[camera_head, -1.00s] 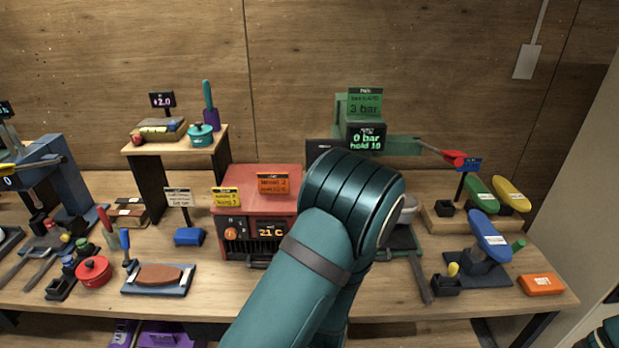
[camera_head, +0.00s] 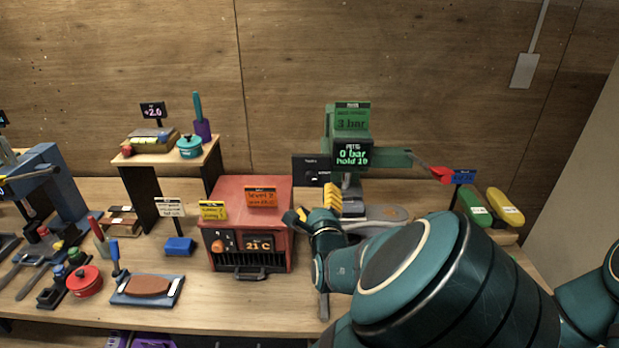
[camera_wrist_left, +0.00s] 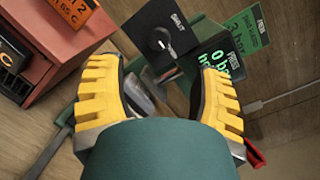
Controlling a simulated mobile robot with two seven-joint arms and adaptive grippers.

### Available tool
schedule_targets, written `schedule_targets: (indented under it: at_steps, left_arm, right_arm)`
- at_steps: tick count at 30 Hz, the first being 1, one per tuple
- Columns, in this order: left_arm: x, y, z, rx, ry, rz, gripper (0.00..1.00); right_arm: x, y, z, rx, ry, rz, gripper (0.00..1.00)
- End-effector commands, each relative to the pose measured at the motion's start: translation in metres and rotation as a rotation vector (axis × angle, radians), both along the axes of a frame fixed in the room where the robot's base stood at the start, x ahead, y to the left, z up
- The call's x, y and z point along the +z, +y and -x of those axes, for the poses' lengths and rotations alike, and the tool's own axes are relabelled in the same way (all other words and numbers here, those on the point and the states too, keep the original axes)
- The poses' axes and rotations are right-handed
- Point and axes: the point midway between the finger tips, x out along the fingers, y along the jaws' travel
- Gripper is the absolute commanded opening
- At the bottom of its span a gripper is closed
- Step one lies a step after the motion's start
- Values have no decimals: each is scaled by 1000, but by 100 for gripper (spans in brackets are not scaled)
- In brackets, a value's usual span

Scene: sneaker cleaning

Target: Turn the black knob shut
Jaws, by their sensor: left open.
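The black knob (camera_wrist_left: 162,42) sits on a dark square panel in the wrist view, with a pale pointer mark and small lettering at the panel's edge. In the head view the dark panel (camera_head: 312,165) stands between the red oven and the green press; the knob is small there. My left gripper (camera_head: 312,208) is open, its yellow fingers in front of and below the panel. In the wrist view the open left gripper (camera_wrist_left: 157,76) has nothing between its fingertips, and the knob lies beyond them, apart. My right gripper is not in view.
The red oven (camera_head: 224,196) stands close on the left of the gripper. The green press (camera_head: 335,121) with its display and red-tipped lever is behind and to the right. My left arm covers much of the bench's right side.

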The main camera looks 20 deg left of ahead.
Motion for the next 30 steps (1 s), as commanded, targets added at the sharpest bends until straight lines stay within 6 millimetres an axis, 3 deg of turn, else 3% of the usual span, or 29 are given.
schedule_targets:
  at_steps: [9,15,21,30]
  left_arm:
    - [-1,27,-58,1,1,4,64]
    - [-1,38,-83,0,2,3,64]
    - [-1,43,-94,-1,2,2,64]
    - [-1,43,-95,-1,2,2,63]
  right_arm:
    - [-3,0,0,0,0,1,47]
    - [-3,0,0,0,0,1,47]
    - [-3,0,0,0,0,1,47]
    - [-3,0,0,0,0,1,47]
